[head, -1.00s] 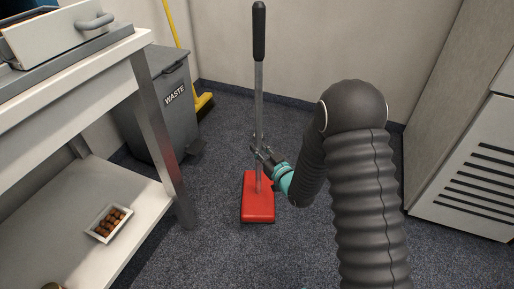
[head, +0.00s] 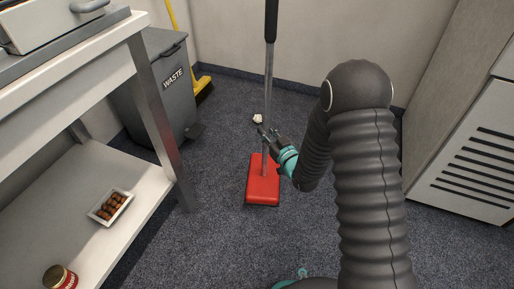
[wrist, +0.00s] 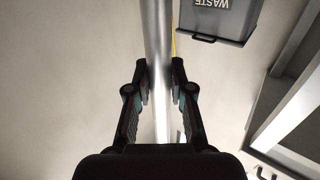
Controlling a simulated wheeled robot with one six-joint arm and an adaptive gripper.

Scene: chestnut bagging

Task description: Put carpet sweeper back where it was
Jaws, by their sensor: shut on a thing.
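The carpet sweeper has a flat red head (head: 263,188) and a long grey pole with a black grip (head: 271,20), cut off by the top edge of the head view. It stands nearly upright on the dark carpet in the middle of the head view; whether its head touches the floor is hard to tell. My gripper (head: 266,137) is shut on the lower pole, above the red head. In the wrist view the pole (wrist: 158,35) runs between my fingertips (wrist: 160,77).
A grey waste bin (head: 160,100) and a yellow broom (head: 204,90) stand back left. A small white crumpled thing (head: 257,118) lies behind the pole. A vented cabinet (head: 465,165) stands right.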

